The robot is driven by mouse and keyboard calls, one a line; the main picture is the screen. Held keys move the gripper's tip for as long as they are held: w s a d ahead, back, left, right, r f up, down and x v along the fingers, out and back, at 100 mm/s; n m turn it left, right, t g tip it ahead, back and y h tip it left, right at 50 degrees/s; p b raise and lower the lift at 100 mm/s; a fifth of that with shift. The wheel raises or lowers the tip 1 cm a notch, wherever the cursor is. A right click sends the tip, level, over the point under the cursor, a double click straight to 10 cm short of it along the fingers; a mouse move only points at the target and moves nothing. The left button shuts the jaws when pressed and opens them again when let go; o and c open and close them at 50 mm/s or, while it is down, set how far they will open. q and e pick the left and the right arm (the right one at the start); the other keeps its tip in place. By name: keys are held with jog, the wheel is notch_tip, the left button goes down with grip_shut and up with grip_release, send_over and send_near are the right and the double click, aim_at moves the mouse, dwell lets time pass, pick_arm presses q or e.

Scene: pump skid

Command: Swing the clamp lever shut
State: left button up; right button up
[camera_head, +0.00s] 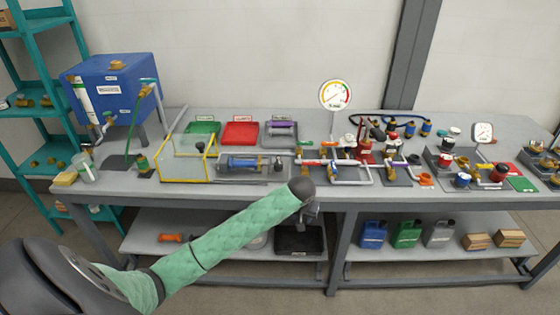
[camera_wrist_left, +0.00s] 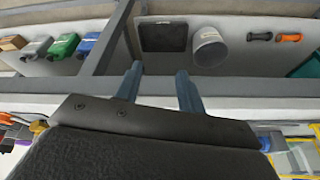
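My left arm in its green sleeve reaches in from the lower left of the head view. My left gripper (camera_head: 311,214) hangs at the table's front edge, partly hidden by the wrist. In the left wrist view the left gripper (camera_wrist_left: 158,88) shows two blue-grey fingers apart, with nothing between them. A pipe assembly (camera_head: 338,168) with red, orange and yellow fittings stands on the table behind and right of this gripper, apart from it. The clamp lever is too small to pick out for certain among these fittings. My right gripper is not in view.
A motor-like cylinder (camera_head: 248,164) lies in a tray left of the pipes. A yellow-framed clear guard (camera_head: 187,160) stands further left. A gauge (camera_head: 335,95) rises behind. On the lower shelf are a black tray (camera_head: 298,241) and coloured jugs (camera_head: 407,234).

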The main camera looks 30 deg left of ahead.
pick_arm(q)
jog(key=w+a+r+n, duration=0.2)
jog(key=w+a+r, duration=0.4)
jog(key=w+a, duration=0.2)
jog(key=n+y, duration=0.2)
jog(key=n, duration=0.1)
send_near(280, 162)
jog(key=shift+w+a+f+p, duration=0.35)
jog(key=shift+a+f+p, duration=0.15)
jog(key=shift+f, duration=0.2)
jog(key=shift+p+x, duration=1.1)
jog(key=shift+x, duration=2.1)
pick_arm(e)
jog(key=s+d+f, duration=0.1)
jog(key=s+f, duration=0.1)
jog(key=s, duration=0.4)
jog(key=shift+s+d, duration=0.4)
pick_arm(q)
jog(key=shift+d+f, duration=0.1)
jog(key=shift+d, duration=0.05)
jog(key=shift+c, duration=0.2)
